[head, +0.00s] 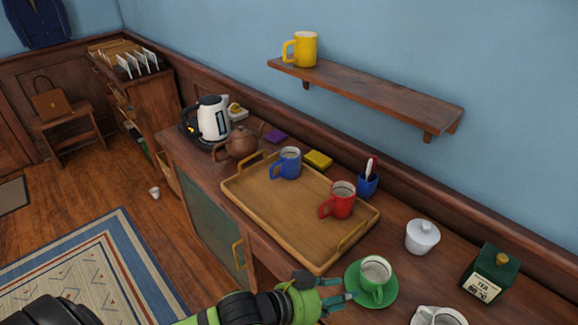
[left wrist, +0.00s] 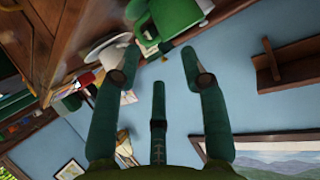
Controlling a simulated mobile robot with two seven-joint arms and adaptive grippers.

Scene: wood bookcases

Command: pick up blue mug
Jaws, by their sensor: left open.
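The blue mug (head: 287,163) stands upright at the far end of the wooden tray (head: 262,215), its handle to the left. A red mug (head: 342,199) stands nearer on the same tray. My left gripper (head: 338,291) is open and empty at the front edge of the sideboard, beside a green mug (head: 376,278) on a green saucer (head: 361,297). It is well short of the blue mug. In the left wrist view my open fingers (left wrist: 155,75) show with the green mug (left wrist: 175,17) just beyond them. The blue mug cannot be made out there. My right gripper is not in view.
A teapot (head: 240,145) and a kettle (head: 212,120) stand behind the tray. A blue cup with pens (head: 367,185), a white sugar bowl (head: 422,236) and a tea tin (head: 489,272) stand to the right. A shelf (head: 370,94) with a yellow mug (head: 302,49) hangs above.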

